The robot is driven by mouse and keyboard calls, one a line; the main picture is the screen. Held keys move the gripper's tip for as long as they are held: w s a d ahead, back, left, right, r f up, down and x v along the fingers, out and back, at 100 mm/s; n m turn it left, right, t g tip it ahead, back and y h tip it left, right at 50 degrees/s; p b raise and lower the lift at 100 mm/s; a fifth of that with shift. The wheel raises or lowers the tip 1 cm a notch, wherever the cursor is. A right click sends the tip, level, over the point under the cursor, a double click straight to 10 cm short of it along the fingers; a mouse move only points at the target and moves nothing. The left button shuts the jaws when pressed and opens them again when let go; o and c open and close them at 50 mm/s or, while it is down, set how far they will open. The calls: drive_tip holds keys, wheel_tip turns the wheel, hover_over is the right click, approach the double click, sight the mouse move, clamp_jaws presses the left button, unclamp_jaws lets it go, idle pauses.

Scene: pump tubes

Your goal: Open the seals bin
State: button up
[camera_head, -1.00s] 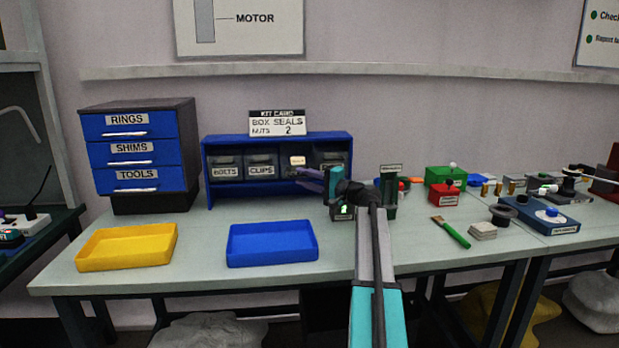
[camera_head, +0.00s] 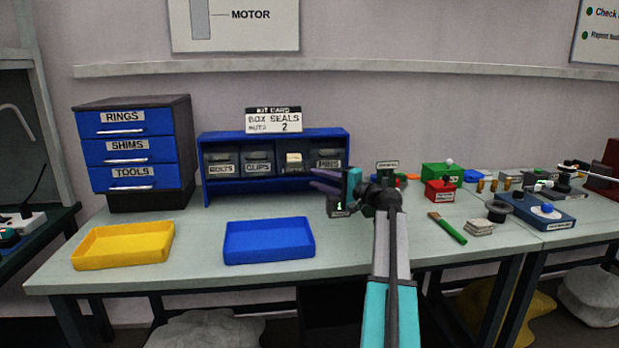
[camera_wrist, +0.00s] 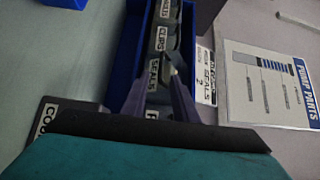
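The seals bin (camera_head: 293,163) is the third bin in the blue rack (camera_head: 202,165), between the clips bin (camera_head: 258,162) and the pins bin (camera_head: 327,160). Its pale label sits higher than the neighbouring labels, and its front looks tipped or raised; how far it is open is unclear. In the wrist view the SEALS label (camera_wrist: 153,75) shows between my fingers. My gripper (camera_head: 322,182) is in front of the rack's right part, low and to the right of the seals bin. Its two fingers (camera_wrist: 160,85) look spread with nothing clearly held.
The bolts bin (camera_head: 221,164) is at the rack's left. A kit card (camera_head: 274,120) stands on top. A yellow tray (camera_head: 122,259) and a blue tray (camera_head: 269,256) lie in front. A drawer cabinet (camera_head: 150,100) stands left. Small boxes and a brush (camera_head: 448,228) lie right.

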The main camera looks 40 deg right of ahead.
drive_tip(key=v, duration=0.6)
drive_tip(key=shift+s, duration=0.25)
